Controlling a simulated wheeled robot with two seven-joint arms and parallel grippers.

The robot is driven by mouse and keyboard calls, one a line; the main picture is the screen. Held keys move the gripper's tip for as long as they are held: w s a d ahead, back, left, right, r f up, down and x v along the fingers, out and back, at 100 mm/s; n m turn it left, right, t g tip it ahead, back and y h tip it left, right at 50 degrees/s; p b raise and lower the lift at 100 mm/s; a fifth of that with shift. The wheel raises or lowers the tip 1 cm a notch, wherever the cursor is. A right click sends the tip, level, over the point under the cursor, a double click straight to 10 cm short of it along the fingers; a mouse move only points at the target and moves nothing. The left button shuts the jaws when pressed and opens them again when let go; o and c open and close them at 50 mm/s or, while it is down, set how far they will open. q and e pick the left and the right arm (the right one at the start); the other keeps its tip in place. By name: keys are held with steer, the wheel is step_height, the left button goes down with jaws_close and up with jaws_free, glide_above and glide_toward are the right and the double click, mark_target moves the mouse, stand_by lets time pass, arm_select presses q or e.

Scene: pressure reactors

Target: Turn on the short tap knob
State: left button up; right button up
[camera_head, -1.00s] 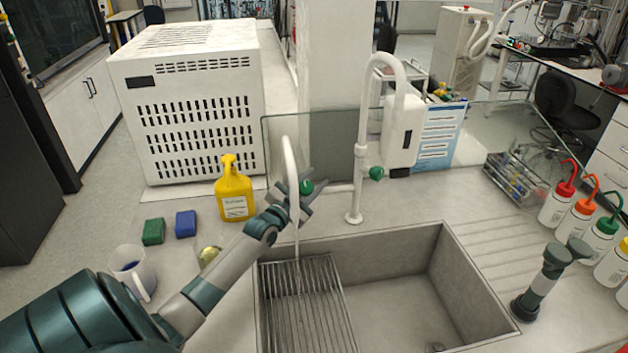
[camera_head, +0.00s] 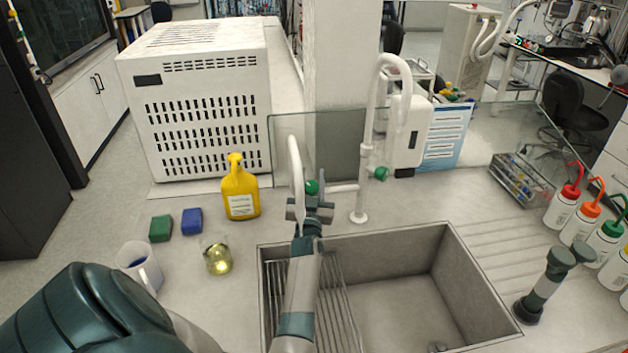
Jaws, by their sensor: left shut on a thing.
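The short tap (camera_head: 296,165) is a white curved spout at the sink's back left. Its green knob (camera_head: 312,187) shows just behind my left gripper (camera_head: 311,207). My left gripper is shut on the knob; its fingers and wrist hide part of the hold. My left forearm reaches up over the left part of the sink. A taller white tap (camera_head: 367,150) with its own green knob (camera_head: 381,174) stands to the right. My right gripper is not in view.
The sink (camera_head: 452,275) has a rack (camera_head: 343,310) on its left. A dark two-headed fixture (camera_head: 545,283) and several wash bottles stand at right. A glass pane (camera_head: 335,130) is behind the taps.

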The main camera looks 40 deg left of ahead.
arm_select(q)
steer(key=shift+n+g+y, duration=0.5)
steer(key=shift+n+y, duration=0.2)
steer(key=shift+n, duration=0.2)
steer(key=shift+s, duration=0.1)
steer(key=shift+a, duration=0.1)
steer(key=o, duration=0.8)
steer(key=shift+r+m+t+h, duration=0.1)
steer(key=shift+m+t+h, duration=0.25)
steer(key=shift+m, duration=0.25)
